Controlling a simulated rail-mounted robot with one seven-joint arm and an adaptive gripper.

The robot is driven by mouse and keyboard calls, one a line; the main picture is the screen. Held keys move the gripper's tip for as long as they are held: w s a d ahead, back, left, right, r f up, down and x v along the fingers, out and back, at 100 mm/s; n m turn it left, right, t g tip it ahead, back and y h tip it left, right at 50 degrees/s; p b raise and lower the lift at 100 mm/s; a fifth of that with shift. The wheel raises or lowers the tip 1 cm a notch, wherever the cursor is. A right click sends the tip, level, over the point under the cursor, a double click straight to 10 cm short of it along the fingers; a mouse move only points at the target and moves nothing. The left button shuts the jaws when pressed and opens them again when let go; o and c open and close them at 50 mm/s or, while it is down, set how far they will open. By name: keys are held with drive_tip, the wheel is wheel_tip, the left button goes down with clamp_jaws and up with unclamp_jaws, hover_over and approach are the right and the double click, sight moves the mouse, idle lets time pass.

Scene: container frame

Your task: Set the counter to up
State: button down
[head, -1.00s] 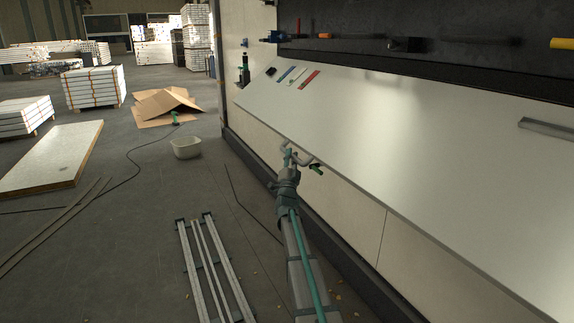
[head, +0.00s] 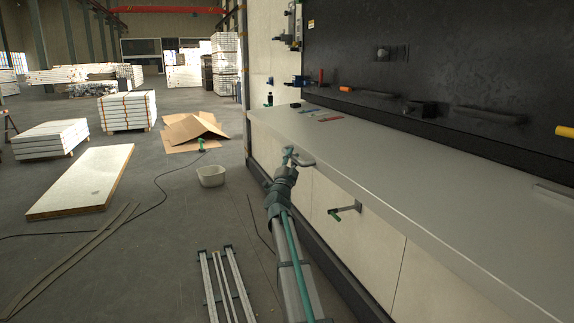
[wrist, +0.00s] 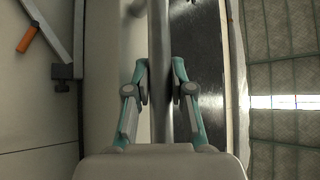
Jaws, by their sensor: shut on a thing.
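The counter (head: 400,185) is a long pale grey panel along the wall at the right of the head view. It now looks close to level. My gripper (head: 288,157) is at its near front edge, toward the far end, shut on the counter's handle (head: 303,161). In the wrist view my gripper (wrist: 161,85) has a finger on each side of the grey handle bar (wrist: 160,40). The fingers partly hide the bar.
A support bracket with a green grip (head: 345,210) sticks out from the wall below the counter. Small flat coloured items (head: 325,117) lie at the counter's far end. A white tub (head: 210,176) and metal rails (head: 227,285) are on the floor at left.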

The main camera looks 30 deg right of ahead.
wheel_tip(320, 180, up, 4)
drive_tip(key=shift+r+p, duration=0.1)
drive_tip(key=shift+p, duration=0.65)
drive_tip(key=c, duration=1)
unclamp_jaws()
drive_tip(key=shift+w, duration=0.1)
drive_tip(key=v, duration=1.2)
